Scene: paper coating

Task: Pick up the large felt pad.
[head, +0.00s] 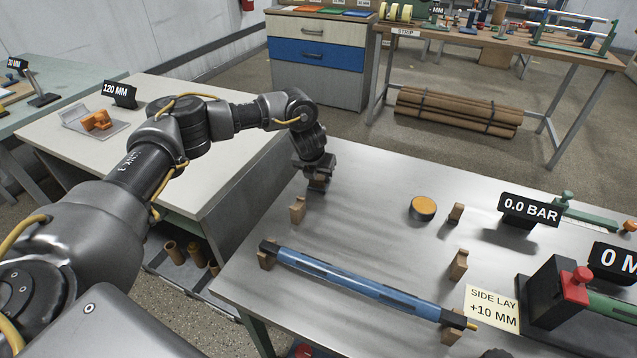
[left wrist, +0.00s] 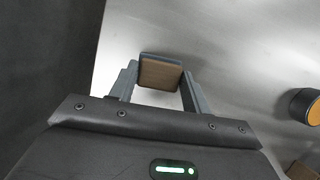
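A small block with a brown square face and grey edges, which I take as the large felt pad (left wrist: 160,73), sits between the fingertips of my left gripper (left wrist: 161,84) in the left wrist view. Both fingers appear to touch its sides. In the head view my left gripper (head: 318,182) reaches down at the far left part of the metal table (head: 370,240), and the pad is mostly hidden by the fingers. I cannot tell whether the pad rests on the table or is just above it. My right gripper is not in view.
A blue roller (head: 355,285) lies across wooden supports near the front. A wooden block (head: 297,210) stands just in front of my left gripper. A round orange-topped piece (head: 423,207) and a 0.0 BAR sign (head: 529,210) stand to the right. The table between is clear.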

